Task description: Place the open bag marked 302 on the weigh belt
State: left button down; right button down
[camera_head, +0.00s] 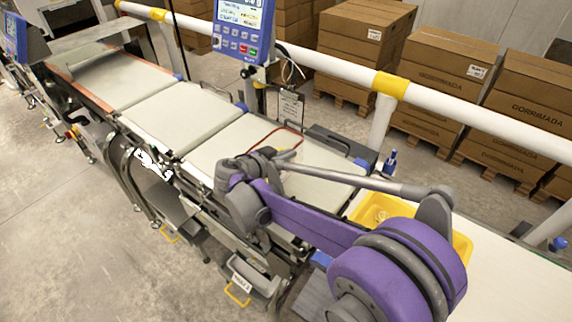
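Pale belt sections run from the upper left to the middle of the head view. The short middle section (182,115) looks like the weigh belt, but no label on it confirms this. It looks bare. My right arm, purple and grey, reaches in from the lower right. Its grey wrist and gripper (283,156) are over the nearer belt section (238,146). The fingers are too small and overlapped to show whether they are open or shut, or hold anything. I cannot make out a bag marked 302. My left gripper is not in view.
A yellow bin (462,247) with pale yellow contents stands behind my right arm. A blue control panel (242,28) stands above the line. A white rail with yellow bands (390,86) runs behind the belts. Stacked brown cartons (440,72) stand beyond it. Grey floor is clear at left.

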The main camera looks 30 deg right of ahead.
aim_at(296, 160)
jog(key=shift+f, duration=2)
jog(key=shift+f, duration=0.1)
jog(key=c, duration=1.1)
grip_release()
jog(key=v, duration=1.2)
jog(key=shift+r, duration=0.2)
jog(key=shift+w, duration=0.1)
